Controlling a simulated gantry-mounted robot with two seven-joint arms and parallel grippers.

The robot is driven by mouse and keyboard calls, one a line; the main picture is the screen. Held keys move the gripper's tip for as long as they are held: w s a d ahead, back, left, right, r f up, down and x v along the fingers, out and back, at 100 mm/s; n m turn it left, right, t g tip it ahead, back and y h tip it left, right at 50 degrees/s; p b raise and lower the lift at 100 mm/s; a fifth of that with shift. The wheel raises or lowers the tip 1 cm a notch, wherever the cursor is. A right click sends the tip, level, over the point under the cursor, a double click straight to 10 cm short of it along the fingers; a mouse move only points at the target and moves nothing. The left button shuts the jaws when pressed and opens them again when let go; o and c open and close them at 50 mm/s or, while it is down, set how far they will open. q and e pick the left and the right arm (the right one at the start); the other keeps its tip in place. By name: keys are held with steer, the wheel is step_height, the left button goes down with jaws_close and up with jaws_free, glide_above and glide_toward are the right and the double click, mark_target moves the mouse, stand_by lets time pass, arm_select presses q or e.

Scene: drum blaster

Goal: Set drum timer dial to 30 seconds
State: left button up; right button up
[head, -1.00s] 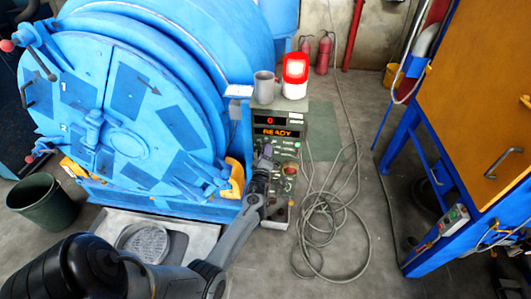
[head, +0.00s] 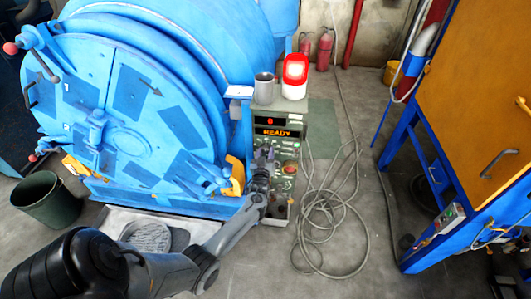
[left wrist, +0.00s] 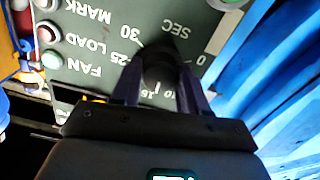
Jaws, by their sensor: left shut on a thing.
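The drum control box (head: 291,154) stands right of the blue drum. Its upper display (head: 270,121) shows a red 0 and the lower one (head: 273,132) reads READY. My left gripper (head: 263,156) is at the panel's left side. In the left wrist view, my left gripper (left wrist: 160,84) is shut on the black timer dial (left wrist: 160,66), one finger on each side. The panel appears upside down there, with SEC, 0, 10, 15, 25 and 30 around the dial. The fingers hide part of the scale, and I cannot tell where the dial points. My right gripper is not in view.
Indicator buttons (left wrist: 50,34) labelled MARK, LOAD and FAN sit beside the dial. A grey mug (head: 264,88) and a red-and-white lamp (head: 295,77) stand on top of the box. Coiled cable (head: 335,210) lies on the floor to the right. The blue drum (head: 110,120) borders the left.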

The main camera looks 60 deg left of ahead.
arm_select(q)
steer(key=m+p, duration=0.1)
steer(key=m, duration=0.5)
steer(key=shift+r, duration=0.15)
steer(key=m+p, duration=0.1)
steer(key=m, duration=0.5)
steer(key=shift+m, duration=0.4)
steer(key=m+p, duration=0.1)
steer(key=m, duration=0.5)
steer(key=shift+a+p, duration=0.1)
steer(key=shift+p, duration=0.2)
steer(key=m, duration=0.6)
steer(key=shift+p, duration=0.4)
steer(key=shift+m, duration=0.3)
steer(key=o, duration=1)
steer(key=shift+o, duration=0.2)
